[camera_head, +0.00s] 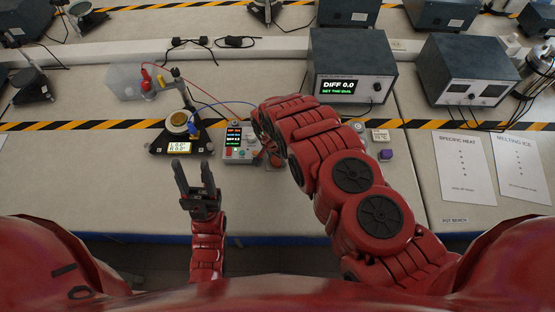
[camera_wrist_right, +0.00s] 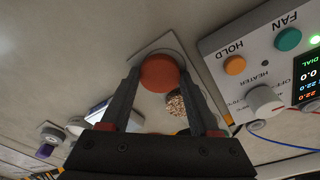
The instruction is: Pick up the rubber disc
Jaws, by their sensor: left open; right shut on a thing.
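The rubber disc appears to be the orange-red round piece (camera_wrist_right: 160,72) between my right fingertips in the right wrist view. My right gripper (camera_wrist_right: 161,80) is shut on it. A pale square plate (camera_wrist_right: 142,50) shows behind the disc; whether the disc touches it I cannot tell. A speckled brown disc (camera_wrist_right: 176,103) lies just beyond, between the fingers. In the head view my right forearm largely hides the right gripper and the disc. My left gripper (camera_head: 194,168) is open and empty, pointing up over the front of the bench.
A control box (camera_head: 239,146) with knobs stands close beside my right gripper; it also shows in the right wrist view (camera_wrist_right: 270,70). A dial stand (camera_head: 178,137) is left of it. A purple block (camera_head: 385,155) lies right of my arm. The bench's front left is clear.

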